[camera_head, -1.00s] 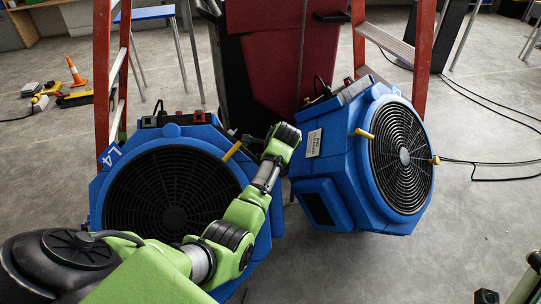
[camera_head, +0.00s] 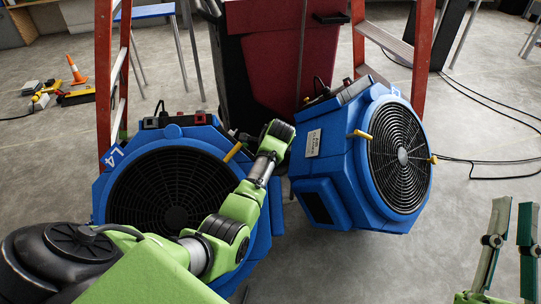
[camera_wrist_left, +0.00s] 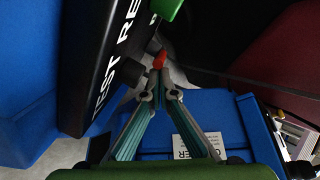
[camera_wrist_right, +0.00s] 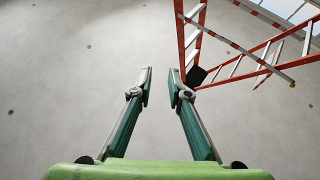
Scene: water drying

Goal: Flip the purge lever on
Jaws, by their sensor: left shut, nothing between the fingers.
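My left gripper (camera_wrist_left: 158,92) is shut, with its fingertips together and nothing seen between them. A small red tip (camera_wrist_left: 160,60) shows just beyond the fingertips; I cannot tell whether they touch it or whether it is the purge lever. A black panel lettered "TEST RE" (camera_wrist_left: 100,65) is left of the fingers. In the head view the left gripper is hidden behind my left wrist, between the left blue blower (camera_head: 108,165) and the right blue blower (camera_head: 335,160). My right gripper (camera_head: 514,208) is open and empty at lower right. It also shows in the right wrist view (camera_wrist_right: 160,72).
A red and black bin (camera_head: 265,60) stands behind the blowers, between red ladders (camera_head: 103,70) (camera_head: 423,50). Black cables (camera_head: 480,110) lie on the floor at right. An orange cone (camera_head: 76,70) stands at far left. The floor at right is mostly clear.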

